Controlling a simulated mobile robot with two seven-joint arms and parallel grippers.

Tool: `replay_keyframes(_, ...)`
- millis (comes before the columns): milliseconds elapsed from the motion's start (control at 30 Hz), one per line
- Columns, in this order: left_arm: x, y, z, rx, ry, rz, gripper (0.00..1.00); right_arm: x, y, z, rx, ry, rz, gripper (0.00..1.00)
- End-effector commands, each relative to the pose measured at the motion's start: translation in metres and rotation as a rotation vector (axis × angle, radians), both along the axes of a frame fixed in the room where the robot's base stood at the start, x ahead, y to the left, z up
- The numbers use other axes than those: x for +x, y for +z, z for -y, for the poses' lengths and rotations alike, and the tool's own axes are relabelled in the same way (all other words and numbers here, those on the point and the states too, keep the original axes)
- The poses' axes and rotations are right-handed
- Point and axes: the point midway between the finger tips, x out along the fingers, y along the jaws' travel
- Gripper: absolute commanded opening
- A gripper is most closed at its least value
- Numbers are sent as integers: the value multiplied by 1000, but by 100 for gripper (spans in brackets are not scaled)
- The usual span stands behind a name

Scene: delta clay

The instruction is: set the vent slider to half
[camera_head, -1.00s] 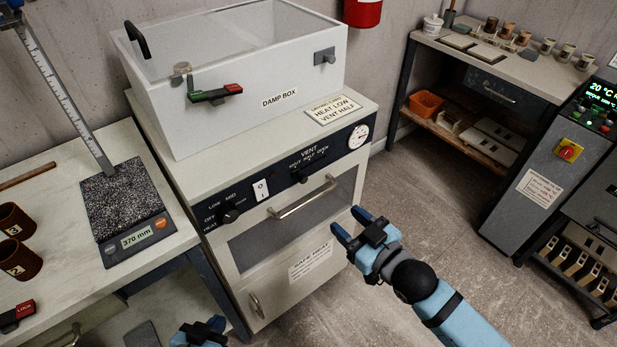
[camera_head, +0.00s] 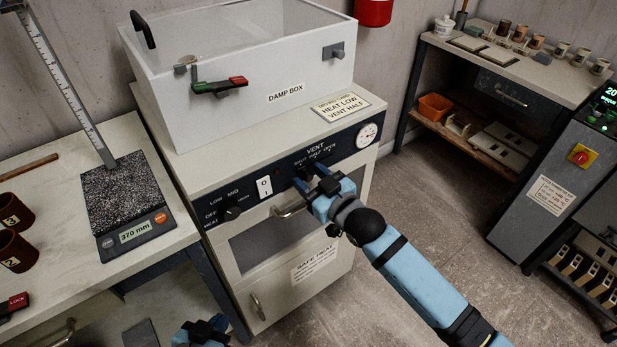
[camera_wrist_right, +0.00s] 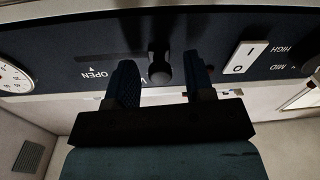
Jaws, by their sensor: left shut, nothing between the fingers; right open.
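The vent slider has a dark knob (camera_wrist_right: 160,66) on the drying cabinet's black control panel (camera_head: 345,143), under the VENT label with SHUT, HALF and OPEN marks. My right gripper (camera_head: 315,180) is open at the slider. In the right wrist view, which is upside down, the knob shows between the two fingers (camera_wrist_right: 160,78), with a gap on each side. The OPEN mark (camera_wrist_right: 95,74) lies left of the knob in that view. In the head view the fingers partly hide the slider, so its exact setting is hard to read. My left gripper (camera_head: 205,330) is shut and empty at the bottom edge.
A heat knob (camera_head: 233,212) and a white rocker switch (camera_head: 265,187) sit left of the slider, a round gauge (camera_head: 368,134) right of it. The oven door handle (camera_head: 290,209) is just below my right gripper. A sign (camera_head: 340,106) reads HEAT LOW, VENT HALF.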

Motion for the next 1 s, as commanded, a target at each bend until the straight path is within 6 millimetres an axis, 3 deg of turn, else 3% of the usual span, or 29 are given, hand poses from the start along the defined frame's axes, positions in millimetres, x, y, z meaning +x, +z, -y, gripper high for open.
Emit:
replay_keyframes(400,0,1,0,0,-1,2,0,6,0,-6,0,0,0,46)
replay_keyframes(600,1,1,0,0,-1,2,0,6,0,-5,0,0,0,0)
replay_keyframes(800,1,2,0,-1,-1,3,0,8,0,-3,-2,0,0,0)
replay_keyframes(1000,0,9,0,-5,0,0,0,25,1,21,-6,0,1,0)
